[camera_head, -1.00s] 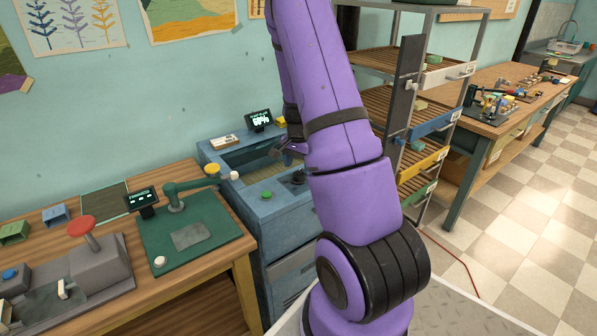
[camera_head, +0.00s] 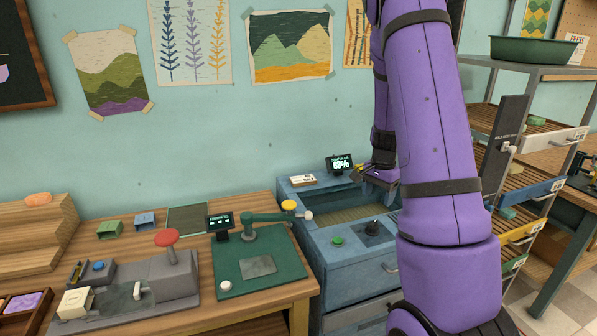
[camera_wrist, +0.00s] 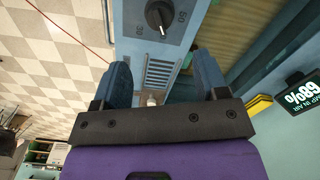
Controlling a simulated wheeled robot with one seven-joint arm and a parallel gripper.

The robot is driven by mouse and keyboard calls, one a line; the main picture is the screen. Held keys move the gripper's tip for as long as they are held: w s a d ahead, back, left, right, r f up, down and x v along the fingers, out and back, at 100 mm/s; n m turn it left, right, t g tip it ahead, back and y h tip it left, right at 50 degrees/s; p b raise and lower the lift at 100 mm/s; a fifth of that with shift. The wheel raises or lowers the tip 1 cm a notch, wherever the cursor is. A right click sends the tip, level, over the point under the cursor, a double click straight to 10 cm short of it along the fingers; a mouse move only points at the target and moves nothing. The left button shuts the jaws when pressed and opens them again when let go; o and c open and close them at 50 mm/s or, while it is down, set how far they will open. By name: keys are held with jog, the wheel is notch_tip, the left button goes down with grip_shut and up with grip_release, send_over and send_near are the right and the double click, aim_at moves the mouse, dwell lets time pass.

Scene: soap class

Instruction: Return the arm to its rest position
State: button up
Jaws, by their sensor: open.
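My purple arm rises on the right side of the head view and bends down at the back. My gripper (camera_head: 378,174) hangs over the back right of a blue machine (camera_head: 362,262), partly behind my own arm. In the wrist view my gripper (camera_wrist: 165,82) shows two blue fingers spread apart, with nothing between them. A black dial (camera_wrist: 159,16) and a vented panel of the machine lie beyond the fingers. I cannot tell the exact gap between the fingers and the machine.
A small display (camera_head: 340,164) stands behind the machine, close to my gripper. A drying rack (camera_head: 528,140) with a green basin (camera_head: 537,50) on top stands right of my arm. A wooden bench (camera_head: 128,241) with a green press board (camera_head: 258,262) lies to the left.

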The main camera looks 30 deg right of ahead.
jog(key=s+a+r+n+t, duration=0.2)
jog(key=a+r+n, duration=0.5)
jog(key=a+r, duration=0.95)
jog(key=s+a+r+n+t, duration=0.1)
jog(key=s+a+r+n, duration=0.3)
jog(key=s+a, duration=0.3)
jog(key=s+a+r+n+t, duration=0.2)
jog(key=s+a+r+n, duration=0.2)
jog(key=s+a, duration=0.3)
jog(key=s+n, duration=0.1)
jog(key=s, duration=0.2)
jog(key=shift+a+r, duration=0.2)
jog(key=shift+r, duration=0.15)
